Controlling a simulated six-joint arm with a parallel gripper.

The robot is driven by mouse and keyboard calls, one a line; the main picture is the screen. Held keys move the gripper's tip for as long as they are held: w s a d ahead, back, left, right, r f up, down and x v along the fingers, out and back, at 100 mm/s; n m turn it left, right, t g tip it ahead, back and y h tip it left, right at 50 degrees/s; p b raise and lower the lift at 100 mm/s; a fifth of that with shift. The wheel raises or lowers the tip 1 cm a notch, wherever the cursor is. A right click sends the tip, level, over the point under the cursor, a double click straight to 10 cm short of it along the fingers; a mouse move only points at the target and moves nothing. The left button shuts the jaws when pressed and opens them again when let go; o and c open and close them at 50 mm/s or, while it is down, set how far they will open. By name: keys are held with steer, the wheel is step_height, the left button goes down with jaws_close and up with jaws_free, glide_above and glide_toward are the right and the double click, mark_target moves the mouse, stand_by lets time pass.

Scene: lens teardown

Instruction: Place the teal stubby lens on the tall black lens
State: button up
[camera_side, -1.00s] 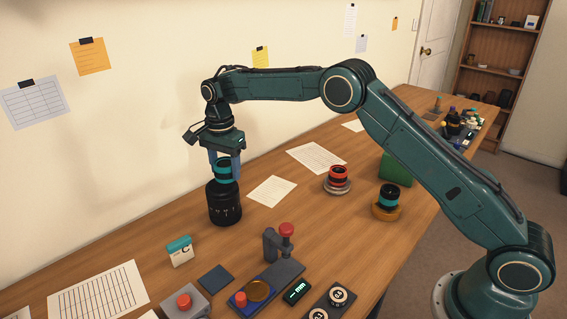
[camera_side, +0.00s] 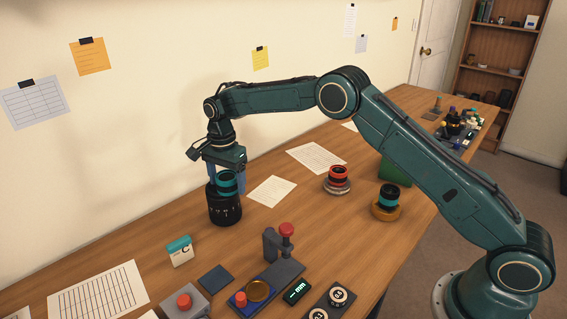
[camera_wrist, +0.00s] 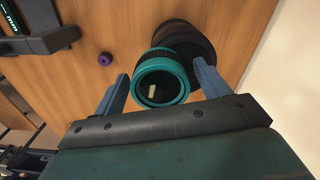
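The teal stubby lens (camera_side: 227,183) is between the fingers of my gripper (camera_side: 227,181), in front of the upper part of the tall black lens (camera_side: 225,210) in the side view. The black lens stands upright on the table, its top partly hidden. In the wrist view, the teal lens (camera_wrist: 161,80) shows its round glass face between both fingers (camera_wrist: 161,82) and overlaps the black lens (camera_wrist: 186,42), which sits off to its upper right. The two lenses look out of line. I cannot tell whether they touch.
A red-ringed lens (camera_side: 337,174) sits on a pale base, and another teal-banded lens (camera_side: 388,193) on an orange base, to the right. A press-like device (camera_side: 275,270) and a small calendar block (camera_side: 180,250) stand in front. Papers lie flat on the table (camera_side: 330,220).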

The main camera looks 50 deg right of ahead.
mark_target(226, 175)
stand_by(0.3)
step_height(226, 175, up, 12)
steer(key=shift+r, duration=0.15)
stand_by(0.6)
stand_by(0.5)
steer(key=s+d+r+n+t, duration=0.1)
steer(key=s+d+r+n, duration=0.25)
steer(key=s+r, duration=0.5)
steer(key=s+d+r+n+t, duration=0.2)
steer(key=s+r+n, duration=0.3)
steer(key=s, duration=0.6)
steer(key=s+d+f+n+t, duration=0.1)
steer(key=s+f+n, duration=0.2)
steer(key=s, duration=0.9)
steer(key=s+d+f+n+t, duration=0.1)
steer(key=s+f+n, duration=0.2)
steer(key=s, duration=0.9)
steer(key=shift+d+f+t, duration=0.2)
steer(key=shift+d+t, duration=0.1)
